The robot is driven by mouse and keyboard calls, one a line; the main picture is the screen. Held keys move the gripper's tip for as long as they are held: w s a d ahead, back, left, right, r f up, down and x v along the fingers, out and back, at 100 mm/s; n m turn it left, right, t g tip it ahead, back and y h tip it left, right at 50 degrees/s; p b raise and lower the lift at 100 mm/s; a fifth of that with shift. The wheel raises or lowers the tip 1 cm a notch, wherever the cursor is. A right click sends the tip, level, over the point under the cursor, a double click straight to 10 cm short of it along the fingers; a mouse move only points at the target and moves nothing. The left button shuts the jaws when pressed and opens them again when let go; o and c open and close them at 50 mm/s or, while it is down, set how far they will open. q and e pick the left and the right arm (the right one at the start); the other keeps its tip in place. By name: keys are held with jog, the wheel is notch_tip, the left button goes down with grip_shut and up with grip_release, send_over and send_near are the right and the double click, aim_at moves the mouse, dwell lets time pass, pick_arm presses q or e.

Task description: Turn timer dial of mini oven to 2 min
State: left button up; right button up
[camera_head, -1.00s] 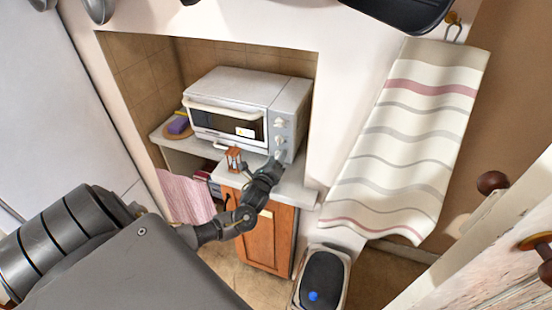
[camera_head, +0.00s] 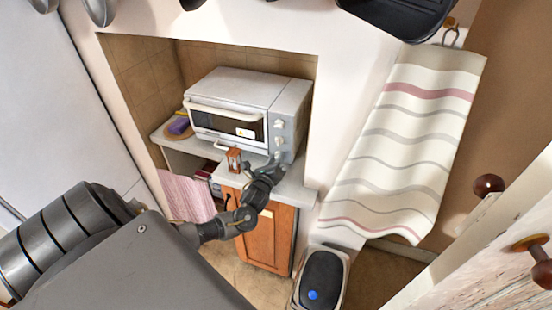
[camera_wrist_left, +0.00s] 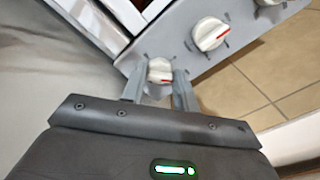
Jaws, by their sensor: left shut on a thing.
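The white mini oven (camera_head: 232,88) stands on the counter in the wall niche, with a column of dials on the right of its front. My left gripper (camera_head: 278,159) is at the lowest dial, which it largely hides in the head view. In the left wrist view, my left gripper (camera_wrist_left: 159,84) has one finger on each side of the white timer dial (camera_wrist_left: 160,68) and is shut on it. My right gripper is out of view.
A small wooden hourglass (camera_head: 234,159) stands on the counter (camera_head: 300,189) left of my gripper. A striped towel (camera_head: 405,145) hangs at right, and a bin (camera_head: 321,277) stands below.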

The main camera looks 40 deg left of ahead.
pick_arm(q)
jog(key=o, duration=1)
jog(key=shift+c, duration=0.2)
jog(key=b+v, duration=0.2)
jog(key=v, duration=0.8)
jog(key=shift+s, duration=0.35)
jog(key=shift+d, duration=0.15)
